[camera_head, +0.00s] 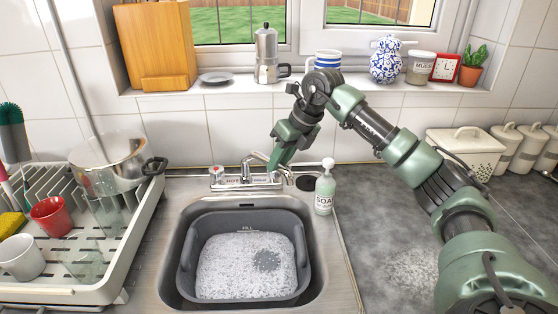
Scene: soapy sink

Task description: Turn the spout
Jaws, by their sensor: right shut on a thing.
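The chrome faucet (236,180) stands behind the sink, with a red-topped knob at its left. Its spout (257,157) rises at the right side of the faucet body. My right gripper (277,163) reaches in from the right behind the sink and is shut on the spout; the fingers partly hide it. A grey basin (190,258) with foamy water sits in the steel sink (172,268), below and in front of the faucet. My left gripper is not in view.
A soap bottle (324,192) stands close to the right of the sink, near my right gripper. A white dish rack (118,274) with a pot, cups and glasses fills the left. The windowsill behind holds several items. The right counter is mostly clear.

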